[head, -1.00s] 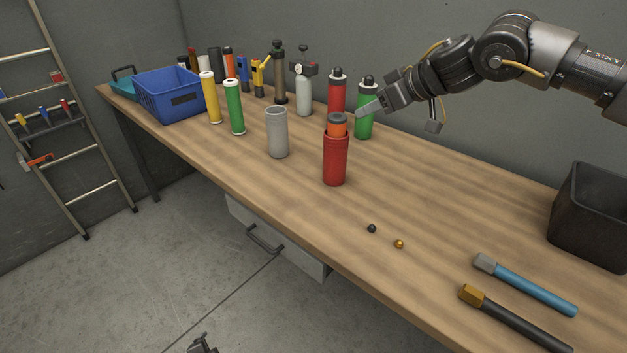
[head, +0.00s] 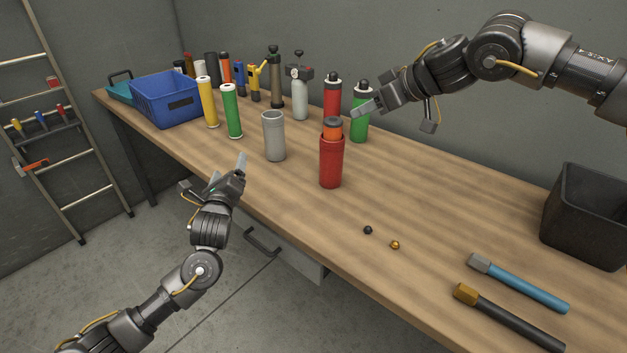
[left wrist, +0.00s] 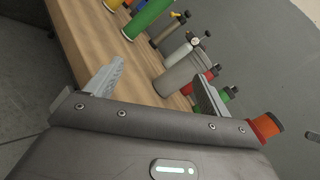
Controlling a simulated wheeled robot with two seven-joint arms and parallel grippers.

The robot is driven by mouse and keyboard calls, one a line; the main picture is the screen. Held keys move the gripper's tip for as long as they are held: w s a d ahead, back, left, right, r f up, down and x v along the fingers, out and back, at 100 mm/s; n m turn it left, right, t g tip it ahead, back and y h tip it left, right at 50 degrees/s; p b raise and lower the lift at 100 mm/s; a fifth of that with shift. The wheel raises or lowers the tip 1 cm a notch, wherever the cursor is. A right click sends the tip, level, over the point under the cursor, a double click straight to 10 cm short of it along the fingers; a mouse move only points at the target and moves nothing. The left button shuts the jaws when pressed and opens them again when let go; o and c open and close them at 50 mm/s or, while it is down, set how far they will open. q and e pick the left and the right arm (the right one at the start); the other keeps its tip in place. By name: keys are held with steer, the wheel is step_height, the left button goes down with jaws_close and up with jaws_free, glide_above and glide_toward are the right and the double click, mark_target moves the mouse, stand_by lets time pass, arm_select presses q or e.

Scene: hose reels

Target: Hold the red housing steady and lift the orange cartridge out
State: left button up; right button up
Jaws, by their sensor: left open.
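The red housing (head: 331,165) stands upright on the bench near its front edge in the head view. The orange cartridge (head: 332,130) sits in it, with its orange upper part and dark cap above the rim. My left gripper (head: 241,164) is open and empty at the bench's front edge, left of the housing and apart from it. It also shows in the left wrist view (left wrist: 159,70), where an orange and red piece is partly hidden at the right. My right gripper (head: 358,111) is just above and right of the cartridge; its jaw gap is not clear.
A grey cup (head: 273,137) stands left of the housing. A red bottle (head: 333,97) and a green bottle (head: 360,120) stand behind it. A blue basket (head: 165,102) is at far left, a black bin (head: 590,220) at right. Two small balls and two handled tools lie on the front right.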

mark_target(328, 159)
arm_select(q)
steer(key=d+m+h, duration=0.1)
steer(key=d, duration=0.2)
steer(key=s+d+r+m+h, duration=0.1)
steer(key=d+m, duration=0.1)
steer(key=d, duration=0.2)
steer(key=d+m+h, duration=0.1)
steer(key=d+m, duration=0.1)
steer(key=d, duration=0.2)
steer(key=shift+s+d+r+h, duration=0.2)
steer(key=shift+s+r+h, duration=0.1)
steer(key=shift+s+r, duration=0.1)
steer(key=s+d+m+g+h, duration=0.2)
steer(key=s+d+m+h, duration=0.2)
steer(key=d+m, duration=0.5)
steer(key=w+d, duration=0.1)
steer(key=w, duration=0.2)
steer(key=w+d+n, duration=0.1)
steer(key=w+d, duration=0.1)
steer(key=w, duration=0.1)
steer(key=w+d+n, duration=0.1)
steer(key=w+d, duration=0.1)
steer(key=w, duration=0.2)
steer(key=shift+w+d+r, duration=0.1)
steer(key=shift+d+r, duration=0.15)
steer(key=shift+r, duration=0.1)
arm_select(e)
steer(key=shift+d, duration=0.15)
